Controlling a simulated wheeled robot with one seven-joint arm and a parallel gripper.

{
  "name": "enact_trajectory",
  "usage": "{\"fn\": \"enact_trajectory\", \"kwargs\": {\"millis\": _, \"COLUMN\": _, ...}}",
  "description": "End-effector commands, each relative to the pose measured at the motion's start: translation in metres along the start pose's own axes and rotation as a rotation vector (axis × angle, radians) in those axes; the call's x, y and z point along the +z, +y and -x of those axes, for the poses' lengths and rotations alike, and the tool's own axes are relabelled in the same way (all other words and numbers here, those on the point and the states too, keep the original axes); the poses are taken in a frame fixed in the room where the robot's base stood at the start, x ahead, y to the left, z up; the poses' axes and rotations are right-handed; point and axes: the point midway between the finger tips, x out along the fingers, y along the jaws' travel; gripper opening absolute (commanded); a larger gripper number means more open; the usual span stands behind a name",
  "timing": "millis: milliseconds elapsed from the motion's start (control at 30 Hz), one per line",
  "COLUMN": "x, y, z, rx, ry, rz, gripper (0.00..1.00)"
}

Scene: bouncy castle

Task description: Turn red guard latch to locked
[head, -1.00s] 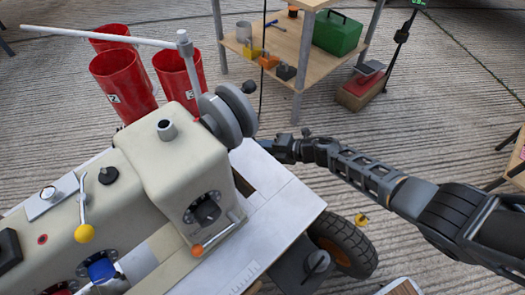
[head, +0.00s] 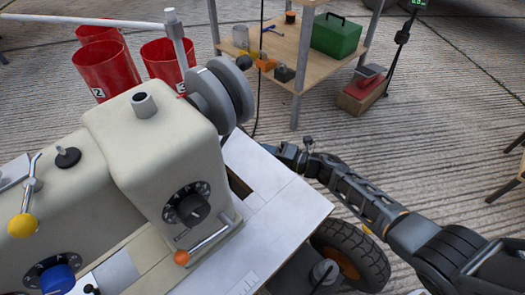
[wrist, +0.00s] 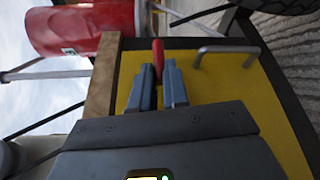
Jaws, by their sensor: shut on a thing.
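In the wrist view my gripper (wrist: 160,66) has its two blue-grey fingers closed around a red latch handle (wrist: 158,50). The red tip sticks out beyond the fingertips; its lower part is hidden between them. The latch stands in front of a yellow panel (wrist: 205,88). I cannot read any locked or unlocked mark there. In the head view my arm reaches to the far side edge of the white machine table (head: 285,200), where the fingers, latch and yellow panel are hidden.
A metal handle (wrist: 228,50) sits on the panel right of the latch. A wooden edge (wrist: 103,78) borders its left. The beige machine (head: 150,140) with a handwheel (head: 222,92) stands on the table. A wheel (head: 350,250) and red buckets (head: 105,70) are nearby.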

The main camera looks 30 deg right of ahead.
Motion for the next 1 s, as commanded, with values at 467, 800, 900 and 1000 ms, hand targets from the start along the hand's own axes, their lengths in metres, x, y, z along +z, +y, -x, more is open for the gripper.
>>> {"fn": "enact_trajectory", "kwargs": {"millis": 467, "x": -0.001, "y": -0.001, "z": -0.001, "rx": -0.002, "ry": 0.001, "rz": 0.0, "gripper": 0.4}}
{"fn": "enact_trajectory", "kwargs": {"millis": 800, "x": 0.001, "y": 0.002, "z": 0.01, "rx": -0.003, "ry": -0.002, "rz": -0.001, "gripper": 0.4}}
{"fn": "enact_trajectory", "kwargs": {"millis": 900, "x": 0.002, "y": 0.004, "z": 0.025, "rx": -0.002, "ry": -0.004, "rz": -0.002, "gripper": 0.4}}
{"fn": "enact_trajectory", "kwargs": {"millis": 1000, "x": 0.001, "y": 0.004, "z": 0.042, "rx": -0.004, "ry": -0.004, "rz": -0.002, "gripper": 0.4}}
